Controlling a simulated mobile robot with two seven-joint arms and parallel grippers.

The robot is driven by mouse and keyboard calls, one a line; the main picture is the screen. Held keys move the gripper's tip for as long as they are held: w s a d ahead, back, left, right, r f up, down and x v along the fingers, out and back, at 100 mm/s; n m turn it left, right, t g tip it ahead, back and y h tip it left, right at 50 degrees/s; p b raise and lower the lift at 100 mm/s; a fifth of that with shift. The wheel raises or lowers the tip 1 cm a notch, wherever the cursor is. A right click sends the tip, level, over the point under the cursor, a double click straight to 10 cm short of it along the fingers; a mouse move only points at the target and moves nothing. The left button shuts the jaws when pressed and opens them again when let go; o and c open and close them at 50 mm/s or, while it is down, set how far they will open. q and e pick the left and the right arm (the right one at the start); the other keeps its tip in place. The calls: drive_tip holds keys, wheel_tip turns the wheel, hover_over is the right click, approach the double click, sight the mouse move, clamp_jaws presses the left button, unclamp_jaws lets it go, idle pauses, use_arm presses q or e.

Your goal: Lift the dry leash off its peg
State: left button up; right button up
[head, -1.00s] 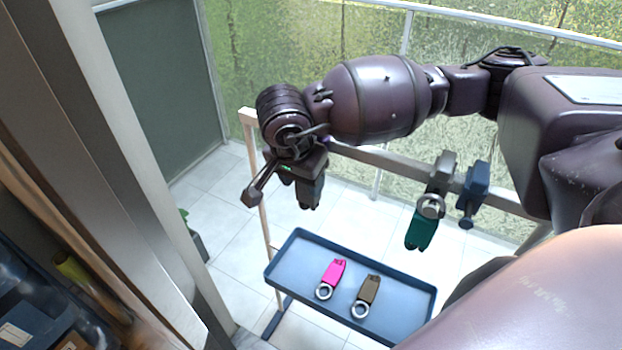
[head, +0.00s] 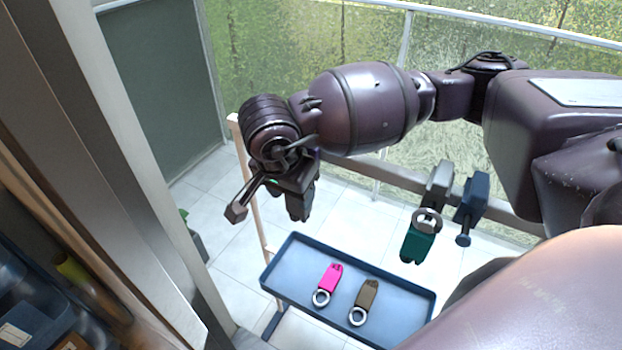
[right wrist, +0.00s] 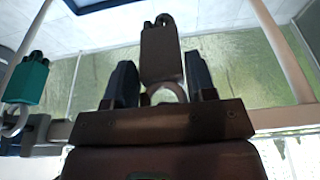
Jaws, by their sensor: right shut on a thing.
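My right gripper (head: 299,207) hangs near the left end of the rail in the head view. In the right wrist view, my right gripper (right wrist: 163,84) is shut on a dark brown leash (right wrist: 161,55) with a metal ring (right wrist: 166,91) between its fingers. Its peg is hidden behind the gripper, so I cannot tell whether the ring is clear of it. A teal leash (head: 417,245) hangs by its ring from a grey peg (head: 437,183); it also shows in the right wrist view (right wrist: 27,80). My left gripper is not in view.
A blue tray (head: 289,262) below the rail holds a pink leash (head: 330,277) and an olive-brown leash (head: 367,293). An empty blue peg (head: 470,200) stands right of the grey one. A glass railing lies behind, a door frame at left.

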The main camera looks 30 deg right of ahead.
drive_tip(key=shift+s+f, duration=0.1)
drive_tip(key=shift+f, duration=0.1)
drive_tip(key=o, duration=1.3)
